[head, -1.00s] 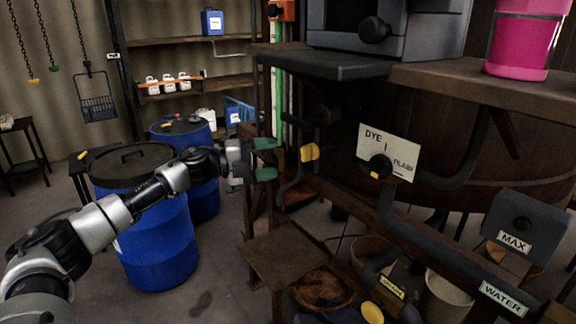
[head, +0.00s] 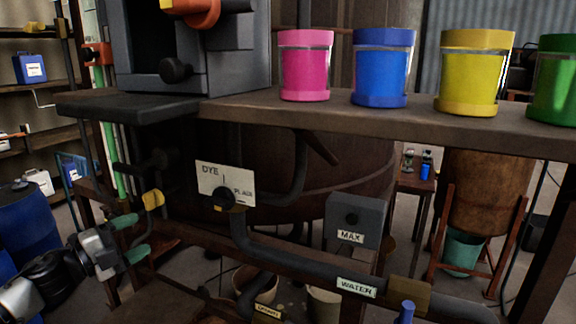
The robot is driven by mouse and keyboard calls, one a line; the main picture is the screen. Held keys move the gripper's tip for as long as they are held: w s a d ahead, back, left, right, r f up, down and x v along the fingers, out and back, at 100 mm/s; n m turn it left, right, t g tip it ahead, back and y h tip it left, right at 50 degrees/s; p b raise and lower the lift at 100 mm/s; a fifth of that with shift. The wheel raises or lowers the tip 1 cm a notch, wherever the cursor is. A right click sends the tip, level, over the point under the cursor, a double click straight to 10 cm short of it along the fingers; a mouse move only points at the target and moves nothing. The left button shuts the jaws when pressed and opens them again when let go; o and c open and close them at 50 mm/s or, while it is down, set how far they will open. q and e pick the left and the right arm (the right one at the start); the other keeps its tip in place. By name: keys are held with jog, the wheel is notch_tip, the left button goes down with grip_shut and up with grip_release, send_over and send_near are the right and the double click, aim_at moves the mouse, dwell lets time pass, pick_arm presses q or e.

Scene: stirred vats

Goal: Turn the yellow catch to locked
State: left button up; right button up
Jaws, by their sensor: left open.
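A small yellow piece (head: 153,199), which looks like the yellow catch, sits on a dark fitting at the left end of the dark pipework, under the shelf. No locked mark can be read on it. My left gripper (head: 131,237) has green fingertips and is open and empty. It is just left of and below the yellow piece in the picture; I cannot tell whether it touches it. My right gripper is out of view.
A DYE/PLAIN plate with a knob (head: 222,198), a MAX box (head: 354,221) and a WATER pipe are to the right. The shelf (head: 370,120) above holds pink, blue, yellow and green jars. Blue drums (head: 30,222) stand at the left.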

pick_arm(q)
jog(key=s+d+f+n+t+y, duration=0.1)
jog(key=s+d+f+n+y, duration=0.35)
jog(key=d+f+n, duration=0.35)
jog(key=s+d+f+n+y, duration=0.45)
jog(key=f+n, duration=0.25)
jog(key=f, duration=0.2)
jog(key=s+d+f+n+g+y, duration=0.1)
jog(key=s+f+n+g, duration=0.25)
jog(key=s, duration=0.55)
jog(key=s+f+n+g+y, duration=0.1)
jog(key=s+f+n+g, duration=0.15)
jog(key=s+g, duration=0.45)
jog(key=s+d+f+n+g+y, duration=0.15)
jog(key=s+f, duration=0.25)
jog(key=s, duration=0.7)
notch_tip(320, 180, down, 24)
jog(key=g, duration=0.1)
jog(key=s+a+f+g, duration=0.1)
jog(key=s+a+f, duration=0.2)
jog(key=s+f, duration=1.3)
notch_tip(320, 180, down, 2)
jog(key=shift+s+a, duration=0.2)
